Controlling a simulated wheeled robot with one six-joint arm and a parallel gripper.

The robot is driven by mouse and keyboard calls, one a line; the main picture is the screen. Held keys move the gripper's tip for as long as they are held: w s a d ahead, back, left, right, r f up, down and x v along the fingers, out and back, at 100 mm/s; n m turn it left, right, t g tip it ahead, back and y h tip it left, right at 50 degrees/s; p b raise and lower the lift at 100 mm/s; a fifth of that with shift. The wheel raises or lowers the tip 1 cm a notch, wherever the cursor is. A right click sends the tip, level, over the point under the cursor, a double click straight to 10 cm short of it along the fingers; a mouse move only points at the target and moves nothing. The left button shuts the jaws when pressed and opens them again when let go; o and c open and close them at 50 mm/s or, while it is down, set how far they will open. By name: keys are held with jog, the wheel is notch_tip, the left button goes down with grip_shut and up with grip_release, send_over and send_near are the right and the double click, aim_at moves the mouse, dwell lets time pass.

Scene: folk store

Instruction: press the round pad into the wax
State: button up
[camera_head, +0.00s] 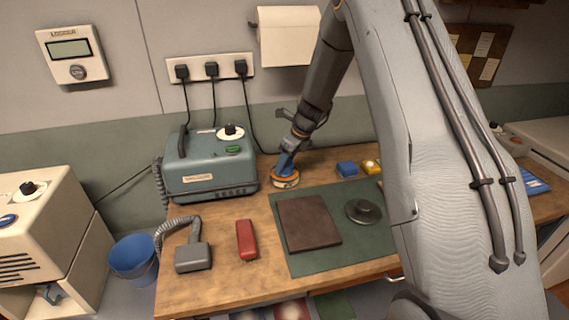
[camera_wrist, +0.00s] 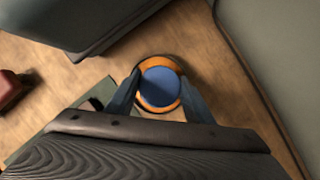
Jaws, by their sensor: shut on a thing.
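My gripper (camera_head: 285,167) points down at the back of the bench, right of the teal machine. In the wrist view its two fingers (camera_wrist: 159,92) are closed on the sides of a blue round pad (camera_wrist: 160,86). Directly under the pad is a shallow round tin (camera_head: 286,182) with orange wax (camera_wrist: 160,58) inside a dark rim. The wax shows as a ring around the pad. The pad is over the wax, roughly centred; I cannot tell whether it touches. The pad's underside is hidden.
The teal machine (camera_head: 211,168) stands close on the left. A green mat (camera_head: 318,262) holds a brown square slab (camera_head: 308,222) and a dark round disc (camera_head: 364,211). A blue block (camera_head: 347,168) and a yellow one (camera_head: 371,166) lie behind it. A red object (camera_head: 247,240) lies at front left.

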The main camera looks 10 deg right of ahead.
jog(key=shift+f, duration=0.55)
dwell(1.9)
jog(key=shift+r, duration=0.1)
jog(key=shift+r+p, duration=2.65)
jog(key=shift+r, duration=0.8)
